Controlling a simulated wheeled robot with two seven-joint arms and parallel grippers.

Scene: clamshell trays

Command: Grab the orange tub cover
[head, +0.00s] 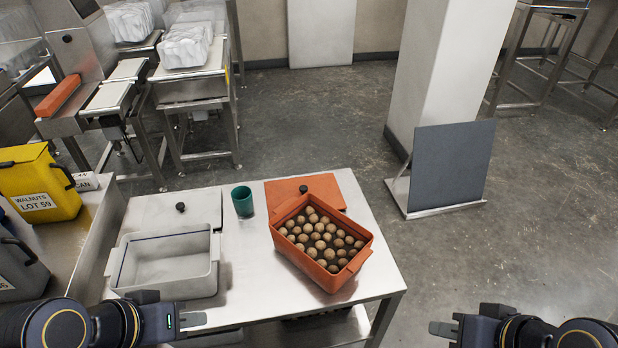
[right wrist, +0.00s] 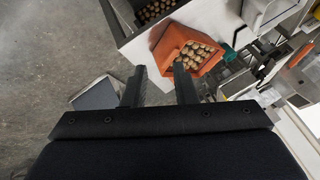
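The orange cover (head: 342,186) is a flat lid with a black knob (head: 303,189). It lies at the back right of the steel table in the head view, partly hidden by the orange tub. The orange tub (head: 327,277) is open, full of walnuts, and stands in front of the cover; it also shows in the right wrist view (right wrist: 196,68). My left gripper (head: 192,319) is at the table's front left, apart from the cover; its finger gap is unclear. My right gripper (head: 440,328) is off the table's right side; its fingers are apart and empty in the right wrist view (right wrist: 160,88).
A grey tub (head: 203,284) stands open at the table's left, with its grey knobbed lid (head: 200,207) behind it. A green cup (head: 243,203) stands beside the orange cover. A yellow walnut bin (head: 58,200) is at far left. A dark panel (head: 452,165) stands on the floor beyond the table.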

